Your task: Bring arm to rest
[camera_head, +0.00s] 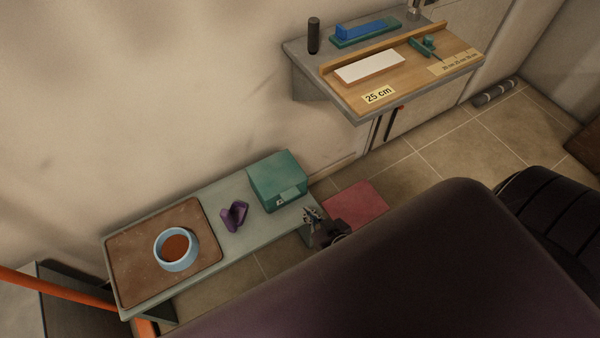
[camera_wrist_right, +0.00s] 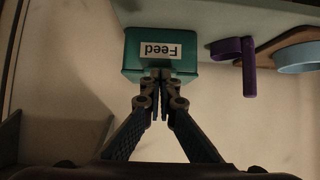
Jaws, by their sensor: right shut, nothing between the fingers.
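My right gripper (camera_head: 310,213) shows at the front edge of the low grey bench, just right of the green feed box (camera_head: 276,176). In the right wrist view its fingers (camera_wrist_right: 161,78) meet, shut and empty, in front of the green box (camera_wrist_right: 142,43). That box carries a white "Feed" label, seen upside down there. Whether the fingertips touch the box I cannot tell. My left gripper is not in view.
The low bench (camera_head: 221,205) also holds a purple scoop (camera_head: 234,216) and a blue bowl (camera_head: 176,264) of brown feed on a brown mat (camera_head: 125,266). A wall shelf (camera_head: 352,105) with tools stands at the back right. A red mat (camera_head: 356,206) lies on the floor.

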